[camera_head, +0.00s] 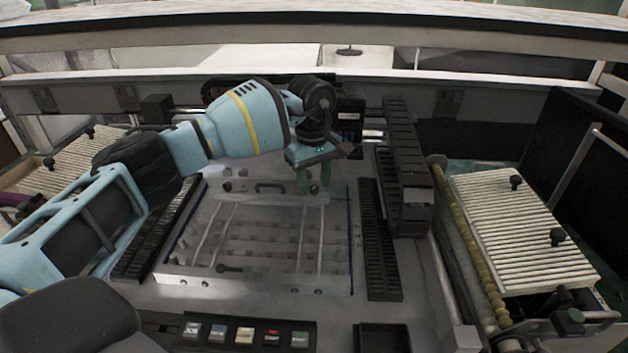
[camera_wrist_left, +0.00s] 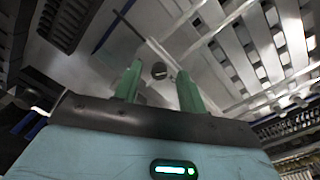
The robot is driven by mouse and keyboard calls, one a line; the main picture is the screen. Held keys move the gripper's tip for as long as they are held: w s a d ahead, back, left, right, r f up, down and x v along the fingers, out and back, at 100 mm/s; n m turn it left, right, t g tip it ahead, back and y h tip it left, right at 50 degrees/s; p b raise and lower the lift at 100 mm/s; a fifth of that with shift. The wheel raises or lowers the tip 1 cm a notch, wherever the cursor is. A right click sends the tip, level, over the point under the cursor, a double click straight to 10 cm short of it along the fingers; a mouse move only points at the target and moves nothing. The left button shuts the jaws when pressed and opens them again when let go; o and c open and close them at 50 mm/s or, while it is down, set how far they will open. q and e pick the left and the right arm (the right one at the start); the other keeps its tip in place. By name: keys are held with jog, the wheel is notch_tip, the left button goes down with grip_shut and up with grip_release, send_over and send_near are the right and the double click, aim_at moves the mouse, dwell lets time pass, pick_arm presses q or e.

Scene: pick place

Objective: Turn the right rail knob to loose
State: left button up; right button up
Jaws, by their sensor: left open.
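My left gripper (camera_head: 313,187) points down over the back right part of the metal frame (camera_head: 335,270) in the middle of the machine. Its two green fingers are apart and empty. In the head view this knob is hidden by the fingers. A similar small knob (camera_head: 228,187) shows at the back left of the frame. My right gripper is out of view.
A dark handle (camera_head: 270,186) sits on the frame's back bar. Black slotted strips (camera_head: 378,240) flank the frame, with a tall black block (camera_head: 405,170) to its right. A row of push buttons (camera_head: 245,335) runs along the front. A ribbed white panel (camera_head: 520,230) lies at right.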

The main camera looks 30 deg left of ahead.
pick_arm(q)
jog(key=shift+f, duration=0.25)
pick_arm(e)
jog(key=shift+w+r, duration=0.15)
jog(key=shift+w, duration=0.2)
pick_arm(q)
grip_shut()
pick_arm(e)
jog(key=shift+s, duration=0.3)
